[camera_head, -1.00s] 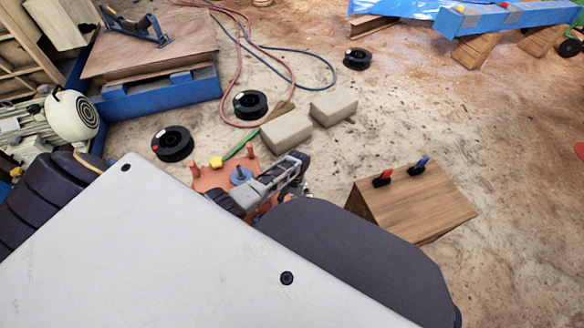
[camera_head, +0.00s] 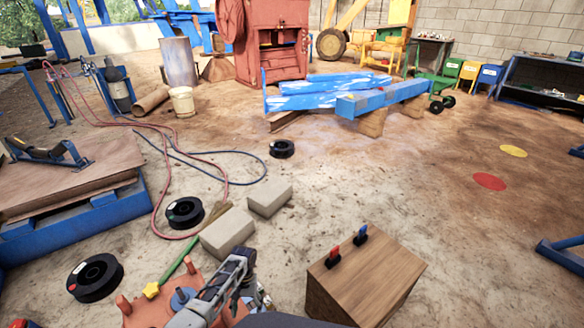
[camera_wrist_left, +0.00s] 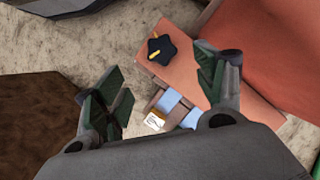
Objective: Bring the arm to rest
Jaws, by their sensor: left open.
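My left gripper (camera_head: 240,278) is at the bottom of the head view, beside an orange-red machine part (camera_head: 150,312) with upright studs. In the left wrist view my left gripper (camera_wrist_left: 160,95) has its two dark green-padded fingers spread wide apart. Between and beyond them lies an orange surface with a black star-shaped knob (camera_wrist_left: 161,49) that has a yellow mark. Below the knob are light blue pieces and a small white label (camera_wrist_left: 154,121). Nothing is held between the fingers. My right gripper does not show.
A wooden box (camera_head: 365,275) with a red and a blue switch stands right of the gripper. Grey blocks (camera_head: 228,232), black spools (camera_head: 95,277) and hoses lie on the floor. Blue beams (camera_head: 370,98) and a red machine (camera_head: 272,40) are farther back. Floor at right is mostly open.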

